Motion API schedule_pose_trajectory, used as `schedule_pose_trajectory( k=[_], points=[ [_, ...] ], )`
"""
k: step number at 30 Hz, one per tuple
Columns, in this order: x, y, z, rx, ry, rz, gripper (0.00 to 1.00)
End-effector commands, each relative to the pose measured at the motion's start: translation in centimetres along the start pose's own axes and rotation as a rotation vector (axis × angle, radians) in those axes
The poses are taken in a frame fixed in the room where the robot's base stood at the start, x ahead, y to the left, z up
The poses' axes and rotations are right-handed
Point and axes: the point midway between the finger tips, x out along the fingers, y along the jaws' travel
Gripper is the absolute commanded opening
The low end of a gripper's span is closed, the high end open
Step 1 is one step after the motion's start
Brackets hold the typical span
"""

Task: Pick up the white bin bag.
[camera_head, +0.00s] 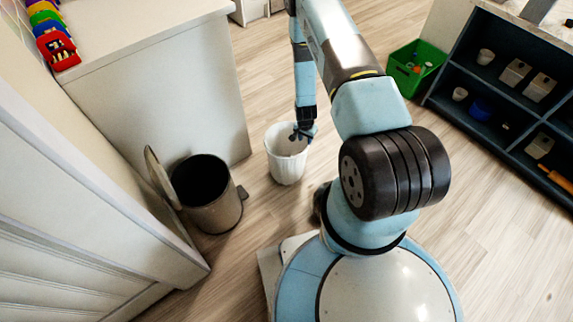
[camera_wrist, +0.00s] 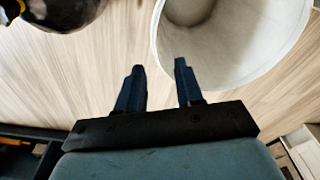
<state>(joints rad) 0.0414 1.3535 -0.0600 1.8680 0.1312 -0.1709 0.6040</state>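The white bin bag (camera_head: 285,170) stands upright and open on the floor, shaped like a round tub. In the wrist view its wide round opening (camera_wrist: 285,60) shows at the upper right, with a hollow inside. My gripper (camera_head: 302,134) points down at the right side of the bag's rim. In the wrist view my gripper (camera_wrist: 158,80) has its two dark fingers apart with only floor seen between them. The right fingertip overlaps the bag's near edge in the picture. I cannot tell whether it touches the bag.
An open pedal bin (camera_head: 228,212) with its lid up stands left of the bag. A white counter (camera_head: 175,100) is behind it. A green crate (camera_head: 432,54) and a dark shelf unit (camera_head: 470,98) with small containers stand at the right. Wooden floor lies clear between.

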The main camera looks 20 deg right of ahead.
Motion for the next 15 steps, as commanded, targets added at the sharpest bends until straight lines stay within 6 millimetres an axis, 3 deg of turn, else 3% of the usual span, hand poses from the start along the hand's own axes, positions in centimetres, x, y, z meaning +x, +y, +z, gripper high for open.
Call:
schedule_pose_trajectory(
  k=[9, 15],
  points=[
    [4.9, 0.1, 0.0, -0.001, -0.001, 0.001, 0.36],
    [6.3, 0.0, 0.0, 0.0, 0.0, 0.0, 0.36]
  ],
)
